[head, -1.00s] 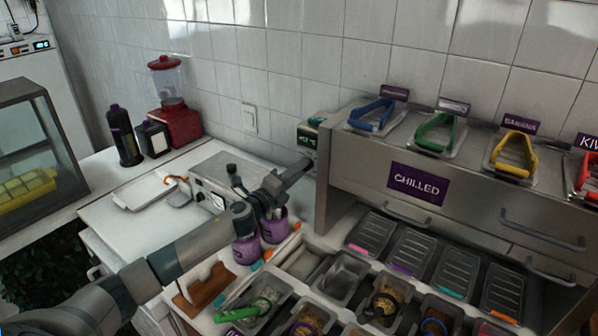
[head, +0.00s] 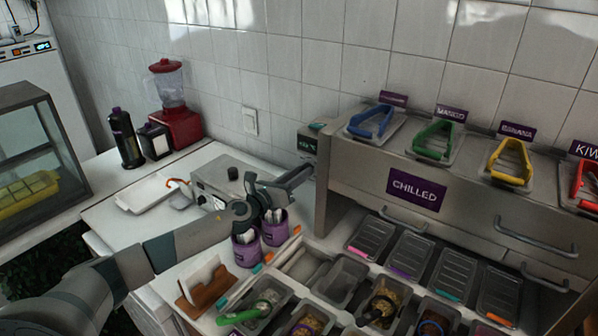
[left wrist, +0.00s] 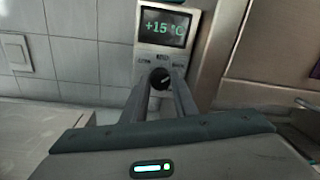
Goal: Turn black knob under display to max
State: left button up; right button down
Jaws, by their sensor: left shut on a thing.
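The black knob (left wrist: 160,77) sits on the front of a control box, below its display (left wrist: 165,27), which reads +15 °C in the left wrist view. A pale pointer mark shows on the knob. The same display (head: 307,144) is small in the head view, beside the steel cabinet's left end. My left gripper (left wrist: 160,84) has one finger on each side of the knob and is shut on it. In the head view my left gripper (head: 308,172) reaches the box from the left, covering the knob. My right gripper is in neither view.
The steel cabinet with the CHILLED sign (head: 416,190) stands close to the right of the control box. Purple cups (head: 246,249) stand below my left wrist. A grey box with a dark knob on top (head: 232,173) is behind the arm. Topping bins (head: 345,280) lie in front.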

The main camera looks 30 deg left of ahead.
pick_arm(q)
jog(key=shift+d+m+p, duration=0.1)
jog(key=shift+m+p, duration=0.45)
jog(key=shift+m, duration=0.75)
jog(key=shift+f, duration=0.15)
jog(key=o, duration=1)
jog(key=shift+o, duration=0.2)
jog(key=shift+s, duration=0.1)
jog(key=b+v, duration=0.6)
jog(key=v, duration=1.1)
